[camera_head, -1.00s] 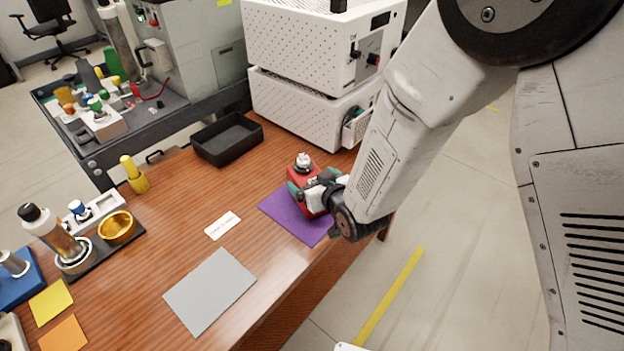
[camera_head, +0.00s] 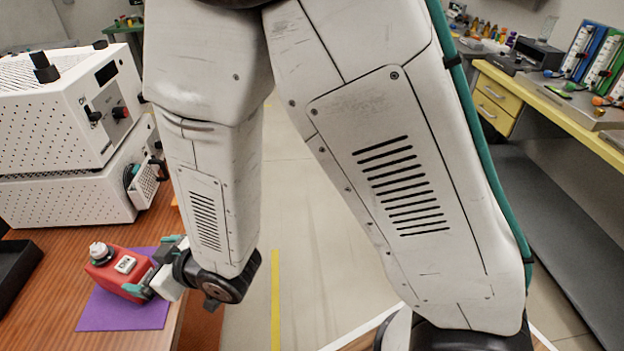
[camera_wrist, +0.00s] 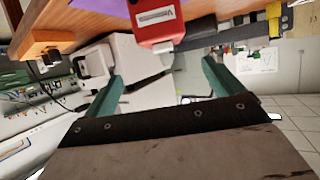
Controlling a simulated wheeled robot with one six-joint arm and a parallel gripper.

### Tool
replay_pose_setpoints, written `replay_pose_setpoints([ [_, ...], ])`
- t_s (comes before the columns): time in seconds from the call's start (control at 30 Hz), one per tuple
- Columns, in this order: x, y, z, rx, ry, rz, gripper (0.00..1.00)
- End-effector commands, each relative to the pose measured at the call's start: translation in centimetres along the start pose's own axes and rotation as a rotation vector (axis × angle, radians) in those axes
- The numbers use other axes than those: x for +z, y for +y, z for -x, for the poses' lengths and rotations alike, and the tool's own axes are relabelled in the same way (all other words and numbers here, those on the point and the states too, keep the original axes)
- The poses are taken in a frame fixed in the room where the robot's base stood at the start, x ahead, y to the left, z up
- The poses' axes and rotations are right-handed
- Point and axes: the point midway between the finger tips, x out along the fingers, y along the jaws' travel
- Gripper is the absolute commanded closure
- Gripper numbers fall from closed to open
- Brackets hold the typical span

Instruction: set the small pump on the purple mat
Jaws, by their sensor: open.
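The small pump (camera_head: 121,271) is red with a white-grey knob on top and a white label. It stands upright on the purple mat (camera_head: 126,315) near the table's edge. In the wrist view the pump (camera_wrist: 158,22) is at the top, beyond the fingertips, and a strip of the purple mat (camera_wrist: 95,5) shows beside it. My gripper (camera_head: 155,276) is beside the pump on its right side, with teal fingers. In the wrist view my gripper (camera_wrist: 163,75) has its two teal fingers wide apart with nothing between them.
Two stacked white perforated machines (camera_head: 70,135) stand behind the pump on the wooden table (camera_head: 45,270). A black tray (camera_head: 15,270) is at the left edge. To the right is open floor with a yellow line (camera_head: 275,300). A far workbench (camera_head: 560,105) is at upper right.

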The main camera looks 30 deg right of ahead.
Motion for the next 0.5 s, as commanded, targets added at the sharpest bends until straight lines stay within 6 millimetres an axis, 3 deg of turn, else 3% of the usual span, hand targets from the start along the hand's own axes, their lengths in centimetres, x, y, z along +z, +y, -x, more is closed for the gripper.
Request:
replay_pose_setpoints([
  [0.17, -2.5, 5.1, 2.1, 0.09, -0.106, -0.043, 0.07],
  [0.27, -3.9, 9.1, 5.1, 0.163, -0.215, -0.09, 0.07],
  [0.37, -4.8, 12.6, 9.2, 0.233, -0.331, -0.147, 0.07],
  [0.5, -5.5, 16.1, 16.3, 0.319, -0.491, -0.242, 0.07],
])
